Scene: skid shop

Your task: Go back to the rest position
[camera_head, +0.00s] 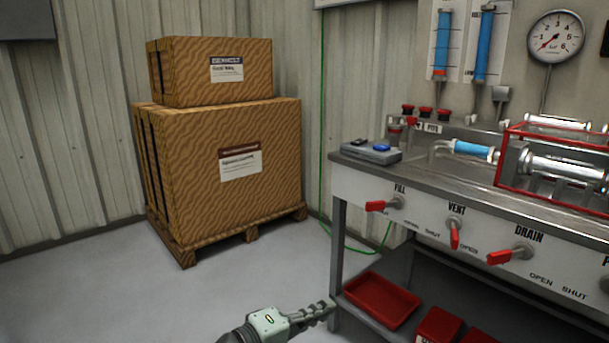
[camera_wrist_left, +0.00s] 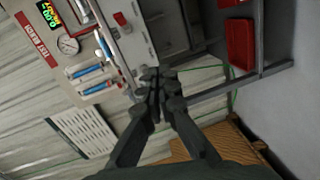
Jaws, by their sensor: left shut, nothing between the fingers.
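My left gripper (camera_head: 318,311) is low at the bottom of the head view, in front of the left leg of the test bench (camera_head: 335,240). Its fingers are together and hold nothing. In the left wrist view the shut fingers (camera_wrist_left: 158,80) point toward the bench and its panel. My right gripper is in neither view.
Two stacked cartons stand on a pallet (camera_head: 190,254) at the left. The bench carries FILL (camera_head: 384,204), VENT (camera_head: 455,233) and DRAIN (camera_head: 512,254) handles. A red tray (camera_head: 381,300) lies on its lower shelf. A green hose (camera_head: 321,120) hangs at the wall. The floor (camera_head: 90,290) at left is clear.

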